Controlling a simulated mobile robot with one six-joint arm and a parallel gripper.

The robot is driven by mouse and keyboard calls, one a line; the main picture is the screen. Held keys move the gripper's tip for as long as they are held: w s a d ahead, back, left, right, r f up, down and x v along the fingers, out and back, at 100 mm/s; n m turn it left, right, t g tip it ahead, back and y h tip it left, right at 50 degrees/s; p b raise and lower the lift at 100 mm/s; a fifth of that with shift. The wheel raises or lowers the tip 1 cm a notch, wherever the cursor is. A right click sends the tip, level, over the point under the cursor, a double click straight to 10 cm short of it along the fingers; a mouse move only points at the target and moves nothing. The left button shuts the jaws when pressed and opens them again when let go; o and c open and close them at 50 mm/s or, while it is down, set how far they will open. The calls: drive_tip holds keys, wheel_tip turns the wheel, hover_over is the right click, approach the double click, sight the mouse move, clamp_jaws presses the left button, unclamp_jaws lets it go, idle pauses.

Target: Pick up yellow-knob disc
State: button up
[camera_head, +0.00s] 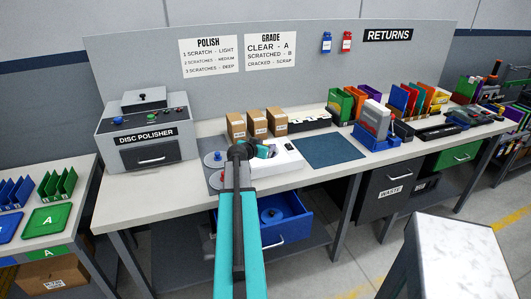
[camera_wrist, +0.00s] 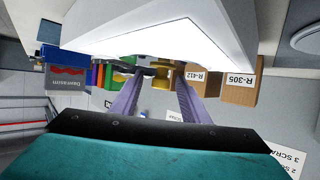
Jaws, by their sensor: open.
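A yellow knob-like piece (camera_wrist: 163,76) shows in the wrist view just beyond and between my fingertips, below the large white surface. I cannot tell whether the fingers touch it, and the disc under it is not clearly visible. My gripper (camera_wrist: 158,84) is open, with two purple-grey fingers apart. In the head view my gripper (camera_head: 263,151) is over the white tray-like unit (camera_head: 284,163) on the bench, and my arm hides part of that area. The yellow knob is not clear there.
Brown boxes (camera_head: 256,123) stand behind the gripper. The disc polisher (camera_head: 148,135) stands further left. A dark blue mat (camera_head: 330,151) is clear. A blue drawer (camera_head: 291,229) is open below.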

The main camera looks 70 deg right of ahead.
clamp_jaws()
drive_tip(key=shift+r, duration=0.1)
idle(0.3)
drive_tip(key=shift+r+b, duration=0.75)
drive_tip(key=shift+r, duration=0.85)
drive_tip(key=s+a+r+b, duration=0.1)
drive_tip(key=s+a+b, duration=0.3)
drive_tip(key=a+b, duration=0.7)
drive_tip(key=shift+a+b, duration=0.3)
drive_tip(key=shift+a, duration=0.7)
drive_tip(key=b, duration=0.3)
drive_tip(key=shift+s+a+r, duration=0.1)
drive_tip(key=shift+s+a, duration=0.1)
drive_tip(key=shift+a, duration=0.15)
